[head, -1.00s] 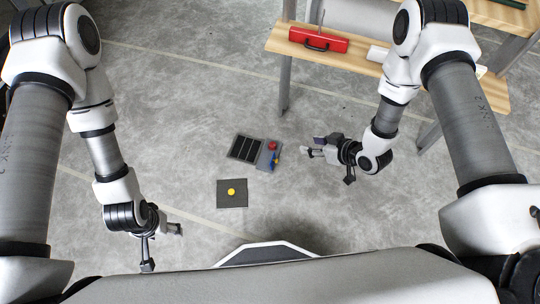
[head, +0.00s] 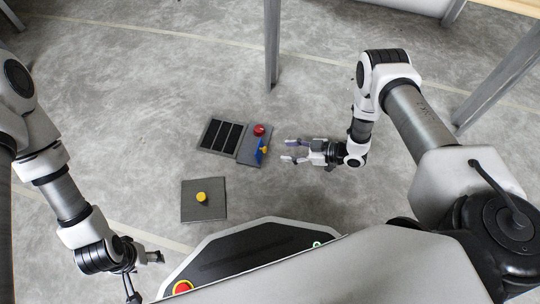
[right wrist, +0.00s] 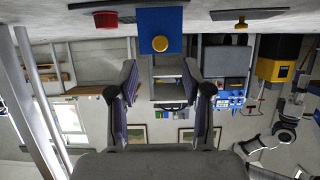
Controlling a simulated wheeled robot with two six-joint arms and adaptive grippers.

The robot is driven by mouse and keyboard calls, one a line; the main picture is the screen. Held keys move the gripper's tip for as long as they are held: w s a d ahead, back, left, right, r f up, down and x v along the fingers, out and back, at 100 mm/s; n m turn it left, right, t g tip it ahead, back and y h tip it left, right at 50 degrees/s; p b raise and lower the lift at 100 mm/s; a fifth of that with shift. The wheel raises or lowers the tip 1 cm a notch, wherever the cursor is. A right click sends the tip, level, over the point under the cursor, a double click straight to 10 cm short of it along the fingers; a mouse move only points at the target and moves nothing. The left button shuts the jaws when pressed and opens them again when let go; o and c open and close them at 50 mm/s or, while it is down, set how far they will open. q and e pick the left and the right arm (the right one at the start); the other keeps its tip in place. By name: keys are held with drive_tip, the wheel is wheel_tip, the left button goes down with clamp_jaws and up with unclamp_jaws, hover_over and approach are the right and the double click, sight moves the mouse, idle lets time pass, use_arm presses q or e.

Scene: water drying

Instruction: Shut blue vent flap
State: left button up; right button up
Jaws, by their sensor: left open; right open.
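The blue vent flap (head: 262,155) stands raised on a grey panel (head: 252,157), beside dark slats. In the head view it shows nearly edge-on. In the right wrist view the knob lies above the gap between the fingertips (right wrist: 160,78). My left gripper (head: 146,275) is open and empty at lower left, away from the flap.
A red button (head: 259,130) is on the panel behind the flap. A grey plate with a yellow button (head: 201,197) lies on the floor nearer me. A metal table leg (head: 272,45) stands beyond the panel. The floor between is clear.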

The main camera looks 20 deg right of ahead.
sight(266, 149)
drive_tip(key=b+x, duration=0.3)
drive_tip(key=x, duration=0.3)
drive_tip(key=shift+w+a+f, duration=0.1)
drive_tip(key=shift+w+a, duration=0.25)
drive_tip(key=shift+a, duration=0.1)
clamp_jaws()
